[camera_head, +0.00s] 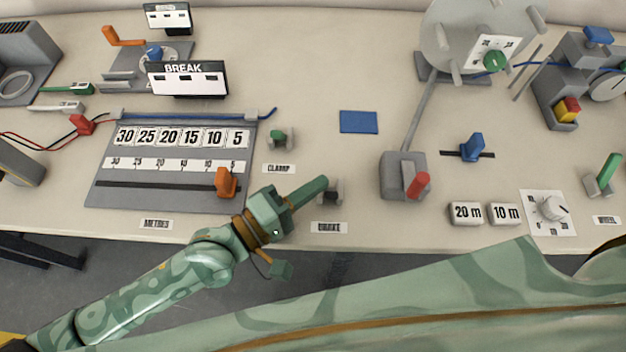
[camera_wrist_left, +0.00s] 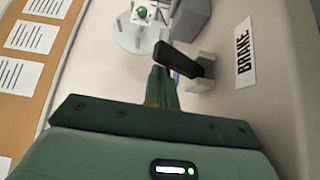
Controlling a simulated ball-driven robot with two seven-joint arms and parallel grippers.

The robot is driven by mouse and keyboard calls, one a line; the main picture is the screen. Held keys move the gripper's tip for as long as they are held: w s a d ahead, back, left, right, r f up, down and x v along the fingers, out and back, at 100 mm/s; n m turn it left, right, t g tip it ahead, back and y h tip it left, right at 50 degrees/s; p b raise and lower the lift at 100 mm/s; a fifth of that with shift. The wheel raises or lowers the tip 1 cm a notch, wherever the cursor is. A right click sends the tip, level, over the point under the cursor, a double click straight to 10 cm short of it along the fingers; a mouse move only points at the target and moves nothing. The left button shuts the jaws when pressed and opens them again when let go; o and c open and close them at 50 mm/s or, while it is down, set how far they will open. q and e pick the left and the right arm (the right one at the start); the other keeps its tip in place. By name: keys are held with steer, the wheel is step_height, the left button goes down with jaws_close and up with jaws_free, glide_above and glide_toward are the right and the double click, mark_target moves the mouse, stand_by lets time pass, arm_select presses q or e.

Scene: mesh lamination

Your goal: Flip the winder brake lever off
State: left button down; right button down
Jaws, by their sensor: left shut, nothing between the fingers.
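The brake lever is a short black handle on a small grey bracket (camera_head: 334,199), above the BRAKE label (camera_head: 329,228) at the table's front. In the head view my left fingertips partly hide it. In the left wrist view the black brake lever (camera_wrist_left: 181,60) slants up and left from its bracket, and the label (camera_wrist_left: 244,52) is to its right. My left gripper (camera_head: 320,184) is shut and empty, with its tips right at the lever; in the left wrist view the tips (camera_wrist_left: 160,76) are just left of the handle. I cannot tell whether they touch. My right gripper is not in view.
An orange slider (camera_head: 226,182) sits on the metres panel (camera_head: 170,196) to the left. A grey box with a red lever (camera_head: 417,186) stands to the right. The table around the blue pad (camera_head: 358,122) is clear.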

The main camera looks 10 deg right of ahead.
arm_select(q)
steer(key=shift+s+f, duration=0.3)
steer(key=shift+f, duration=0.05)
stand_by(0.5)
steer(key=shift+a, duration=0.1)
steer(key=shift+s+a+f, duration=0.1)
steer(key=shift+a, duration=0.2)
steer(key=b+v, duration=0.2)
steer(key=v, duration=1.3)
steer(key=shift+a+r, duration=0.3)
steer(key=shift+r, duration=0.15)
steer(key=shift+a, duration=0.1)
